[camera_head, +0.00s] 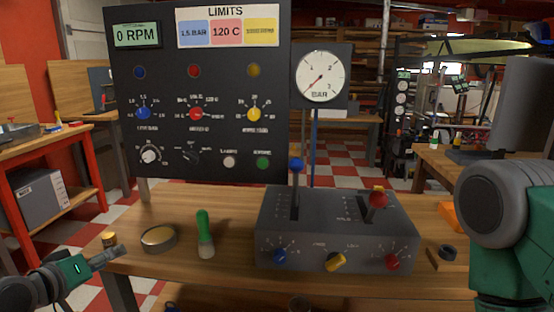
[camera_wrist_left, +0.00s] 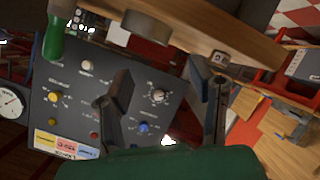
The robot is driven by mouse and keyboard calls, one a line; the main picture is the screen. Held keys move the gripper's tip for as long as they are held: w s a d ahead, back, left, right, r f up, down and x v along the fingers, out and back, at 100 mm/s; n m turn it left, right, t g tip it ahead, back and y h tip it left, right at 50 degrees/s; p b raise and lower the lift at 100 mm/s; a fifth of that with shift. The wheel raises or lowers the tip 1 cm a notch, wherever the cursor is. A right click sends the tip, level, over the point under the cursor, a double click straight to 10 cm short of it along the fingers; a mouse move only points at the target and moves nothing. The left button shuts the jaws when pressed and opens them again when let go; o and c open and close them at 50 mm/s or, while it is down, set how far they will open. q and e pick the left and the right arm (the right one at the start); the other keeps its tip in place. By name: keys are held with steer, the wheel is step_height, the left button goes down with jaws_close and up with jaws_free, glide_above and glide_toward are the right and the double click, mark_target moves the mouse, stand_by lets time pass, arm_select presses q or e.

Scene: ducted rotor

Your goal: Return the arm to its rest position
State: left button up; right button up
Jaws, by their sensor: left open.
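My left gripper (camera_head: 112,252) is at the lower left of the head view, by the left front edge of the wooden bench (camera_head: 150,205). In the left wrist view, my left gripper (camera_wrist_left: 165,85) has its two fingers apart with nothing between them. My right arm shows as a large grey and green link (camera_head: 500,210) at the right edge of the head view. The right gripper itself is out of frame.
The bench holds a round tin (camera_head: 158,239), a green-handled tool (camera_head: 205,235), a grey control box (camera_head: 335,230) with levers and knobs, and a small dark part (camera_head: 447,252). A black panel (camera_head: 200,90) and a pressure gauge (camera_head: 321,76) stand behind.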

arm_select(q)
steer(key=s+d+f+m+g, duration=0.2)
steer(key=s+d+f+g, duration=0.15)
steer(key=s+f, duration=0.35)
steer(key=s+d+f+m+g, duration=0.1)
steer(key=s+d+f+g, duration=0.3)
steer(key=f, duration=0.5)
steer(key=s+d+f+m+g+y, duration=0.1)
steer(key=s+f, duration=0.3)
steer(key=s, duration=0.7)
steer(key=s+d+f+m+g+y, duration=0.1)
steer(key=s+f+g, duration=0.3)
steer(key=s, duration=0.7)
steer(key=shift+f+m, duration=0.5)
steer(key=shift+d+g, duration=0.1)
steer(key=shift+g, duration=0.15)
